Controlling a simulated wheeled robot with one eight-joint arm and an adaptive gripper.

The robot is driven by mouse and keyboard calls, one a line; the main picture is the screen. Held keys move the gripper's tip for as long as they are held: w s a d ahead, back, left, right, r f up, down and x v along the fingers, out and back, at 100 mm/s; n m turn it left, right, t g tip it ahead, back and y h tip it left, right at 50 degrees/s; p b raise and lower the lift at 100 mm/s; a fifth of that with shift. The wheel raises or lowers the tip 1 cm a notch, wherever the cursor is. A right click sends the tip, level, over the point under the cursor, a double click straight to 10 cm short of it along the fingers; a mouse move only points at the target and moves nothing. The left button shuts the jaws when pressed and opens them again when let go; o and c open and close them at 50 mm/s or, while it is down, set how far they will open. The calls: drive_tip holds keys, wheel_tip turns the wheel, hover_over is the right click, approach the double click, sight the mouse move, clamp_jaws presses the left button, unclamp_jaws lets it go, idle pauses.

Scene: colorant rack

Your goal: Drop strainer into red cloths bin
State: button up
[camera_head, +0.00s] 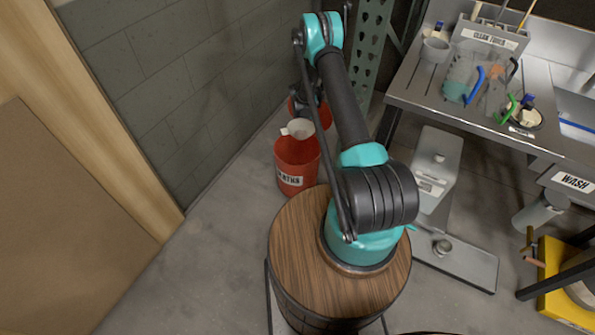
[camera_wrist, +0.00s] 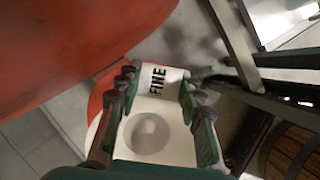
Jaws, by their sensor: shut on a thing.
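The white strainer (camera_head: 298,130) shows over the back part of the red cloths bin (camera_head: 291,182), whose label is partly readable. How far it is above the rim is hard to tell. My gripper (camera_head: 303,112) is shut on the strainer, partly hidden behind my arm. In the wrist view the strainer (camera_wrist: 172,140) sits between the fingers of my gripper (camera_wrist: 158,88), its "FINE" label facing up. Red surfaces show close by at the upper left and beside the strainer.
Another red container (camera_head: 325,117) stands behind the bin, partly hidden. A grey block wall (camera_head: 160,75) is at the left. The floor left of the bin is clear.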

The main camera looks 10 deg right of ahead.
drive_tip(key=shift+f, duration=2.6)
drive_tip(key=o, duration=0.9)
drive_tip(key=shift+c, duration=0.2)
drive_tip(key=shift+r, duration=0.15)
drive_tip(key=v, duration=1.1)
drive_tip(key=shift+s+a+r, duration=0.1)
drive_tip(key=shift+a+r, duration=0.2)
drive_tip(key=shift+r, duration=0.05)
